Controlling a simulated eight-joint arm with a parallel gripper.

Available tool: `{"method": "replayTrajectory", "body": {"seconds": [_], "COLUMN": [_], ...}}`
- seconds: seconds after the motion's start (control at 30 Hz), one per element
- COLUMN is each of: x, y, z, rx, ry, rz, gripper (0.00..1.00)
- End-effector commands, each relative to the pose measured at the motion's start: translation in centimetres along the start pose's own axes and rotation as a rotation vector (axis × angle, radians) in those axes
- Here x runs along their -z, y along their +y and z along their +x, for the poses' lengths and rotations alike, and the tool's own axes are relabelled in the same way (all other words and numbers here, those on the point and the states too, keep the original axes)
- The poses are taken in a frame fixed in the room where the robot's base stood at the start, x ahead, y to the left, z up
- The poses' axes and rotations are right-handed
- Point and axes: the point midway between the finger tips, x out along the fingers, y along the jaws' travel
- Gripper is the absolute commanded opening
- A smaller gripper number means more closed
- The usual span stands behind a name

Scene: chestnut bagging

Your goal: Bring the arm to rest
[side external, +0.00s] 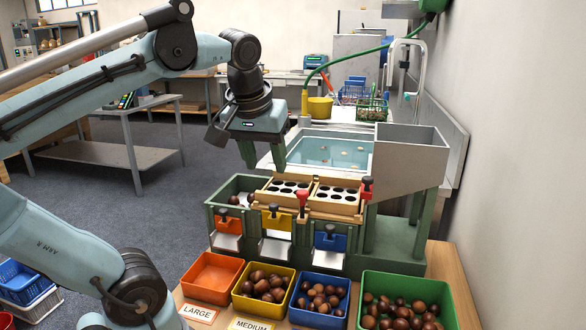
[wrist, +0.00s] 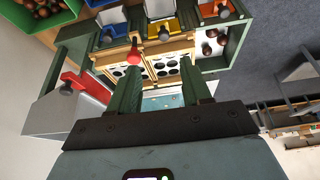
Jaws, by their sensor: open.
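My gripper (side external: 262,153) hangs in the air above the left part of the sorting machine (side external: 388,228). Its two green fingers point down and stand apart with nothing between them. In the wrist view the gripper (wrist: 160,98) also shows empty, with the sorter's hole trays (wrist: 165,70) beyond the fingertips. In the side view the two wooden hole trays (side external: 310,194) lie on top of the machine, below and to the right of the fingers. The gripper touches nothing that I can see.
Orange (side external: 196,290), yellow (side external: 250,308), blue (side external: 318,322) and green (side external: 448,290) bins stand in front; the orange looks empty, the others hold chestnuts. A grey hopper (side external: 410,155) rises at right. A water basin (side external: 330,152) lies behind. A grey table (side external: 105,150) stands at left.

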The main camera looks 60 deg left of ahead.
Motion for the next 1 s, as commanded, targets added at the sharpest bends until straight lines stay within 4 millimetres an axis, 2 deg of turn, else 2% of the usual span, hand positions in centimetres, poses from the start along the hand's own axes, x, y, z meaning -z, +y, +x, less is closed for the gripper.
{"method": "replayTrajectory", "body": {"seconds": [0.17, 0.3, 0.5, 0.67, 1.0], "x": [-1.7, -4.2, -7.6, -8.6, -8.6], "y": [3.4, 6.5, 9.0, 9.5, 9.5], "z": [4.2, 8.1, 11.6, 12.4, 12.4], "rx": [-0.112, -0.225, -0.335, -0.365, -0.366], "ry": [0.041, 0.1, 0.181, 0.209, 0.211], "rz": [0.193, 0.397, 0.599, 0.658, 0.661], "gripper": [0.48, 0.48, 0.48, 0.48, 0.48]}}
